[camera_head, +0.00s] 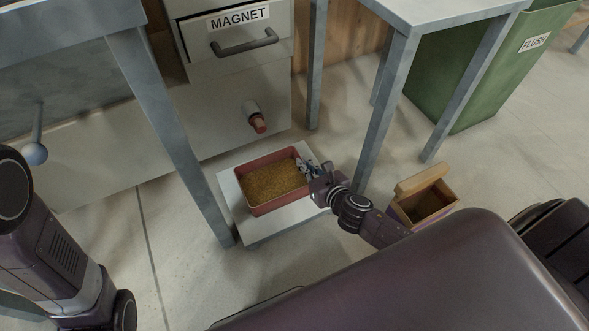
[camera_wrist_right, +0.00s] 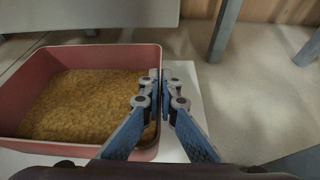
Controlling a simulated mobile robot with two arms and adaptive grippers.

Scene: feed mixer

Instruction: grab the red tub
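The red tub (camera_head: 276,204) is an open rectangular container of golden grain, sitting on a pale low platform (camera_head: 232,205) below a spout. It also shows in the wrist view (camera_wrist_right: 110,57), filling the left side. My right gripper (camera_head: 307,170) is at the tub's right wall. In the wrist view, the fingers (camera_wrist_right: 161,88) are close together with the wall's rim between them, one inside the tub and one outside. They look shut on the rim. The tub looks level on the platform. My left arm shows at the left edge, but its gripper is out of view.
A grey table leg (camera_head: 168,120) stands left of the platform, and another (camera_head: 388,115) stands to its right. The cabinet marked MAGNET (camera_head: 240,75) has a spout (camera_head: 256,118) above the tub. An open box (camera_head: 424,197) and green bin (camera_head: 460,85) are to the right.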

